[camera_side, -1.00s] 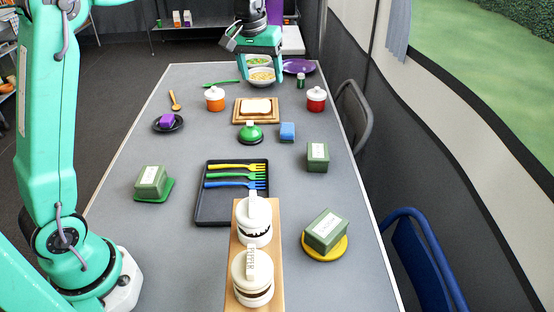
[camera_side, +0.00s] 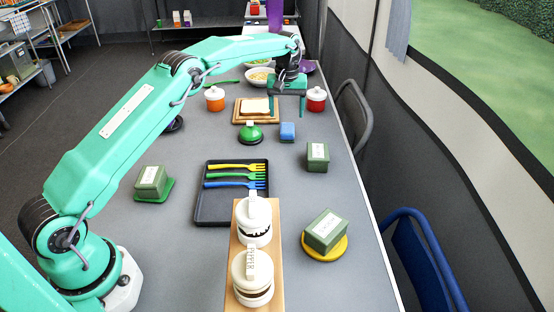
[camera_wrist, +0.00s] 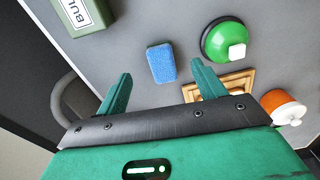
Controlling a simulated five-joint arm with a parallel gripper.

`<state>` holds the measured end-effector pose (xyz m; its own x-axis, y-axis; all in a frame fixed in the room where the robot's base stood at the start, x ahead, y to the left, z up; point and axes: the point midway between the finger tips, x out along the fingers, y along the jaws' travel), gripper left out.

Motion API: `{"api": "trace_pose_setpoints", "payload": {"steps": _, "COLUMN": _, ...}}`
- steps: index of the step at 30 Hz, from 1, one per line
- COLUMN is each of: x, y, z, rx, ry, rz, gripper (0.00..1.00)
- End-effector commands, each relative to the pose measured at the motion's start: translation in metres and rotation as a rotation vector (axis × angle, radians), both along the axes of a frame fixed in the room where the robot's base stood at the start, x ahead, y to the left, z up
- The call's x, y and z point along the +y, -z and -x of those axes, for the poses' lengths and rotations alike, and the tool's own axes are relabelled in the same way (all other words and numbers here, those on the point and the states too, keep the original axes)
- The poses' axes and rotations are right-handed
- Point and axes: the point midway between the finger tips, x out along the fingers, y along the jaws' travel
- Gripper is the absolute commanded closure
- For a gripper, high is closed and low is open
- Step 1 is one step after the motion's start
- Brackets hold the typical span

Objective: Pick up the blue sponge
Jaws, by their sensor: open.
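The blue sponge (camera_side: 287,131) lies on the grey table, to the right of the green dome with a white top (camera_side: 250,134). In the wrist view the sponge (camera_wrist: 161,63) sits beyond the fingertips, roughly between their lines. My gripper (camera_side: 286,114) is open and empty above the table, just behind the sponge in the side view. In the wrist view its two green fingers (camera_wrist: 160,83) are spread wide, with bare table between them. The sponge is apart from both fingers.
A green box (camera_side: 317,157) stands to the right of the sponge. A wooden board with bread (camera_side: 240,118), an orange pot (camera_side: 214,99) and a red pot (camera_side: 316,99) are behind. A black tray with forks (camera_side: 211,212) is nearer. Table between sponge and green box is clear.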

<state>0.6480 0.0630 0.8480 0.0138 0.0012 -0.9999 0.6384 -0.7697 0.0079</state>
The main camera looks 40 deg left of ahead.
Motion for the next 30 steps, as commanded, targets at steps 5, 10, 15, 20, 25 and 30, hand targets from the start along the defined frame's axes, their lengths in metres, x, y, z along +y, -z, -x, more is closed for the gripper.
{"api": "trace_pose_setpoints", "payload": {"steps": 5, "x": 0.002, "y": 0.016, "z": -0.004, "rx": 0.012, "ry": -0.02, "rz": 0.001, "gripper": 0.31}}
{"api": "trace_pose_setpoints", "payload": {"steps": 10, "x": 0.003, "y": 0.018, "z": -0.004, "rx": 0.014, "ry": -0.023, "rz": 0.002, "gripper": 0.31}}
{"api": "trace_pose_setpoints", "payload": {"steps": 15, "x": 0.002, "y": 0.025, "z": -0.004, "rx": 0.016, "ry": -0.022, "rz": 0.002, "gripper": 0.31}}
{"api": "trace_pose_setpoints", "payload": {"steps": 20, "x": 0.002, "y": 0.039, "z": -0.004, "rx": 0.016, "ry": -0.022, "rz": 0.002, "gripper": 0.31}}
{"api": "trace_pose_setpoints", "payload": {"steps": 25, "x": 0.002, "y": 0.043, "z": -0.004, "rx": 0.014, "ry": -0.021, "rz": 0.002, "gripper": 0.31}}
{"api": "trace_pose_setpoints", "payload": {"steps": 30, "x": 0.002, "y": 0.046, "z": -0.005, "rx": 0.014, "ry": -0.021, "rz": 0.002, "gripper": 0.31}}
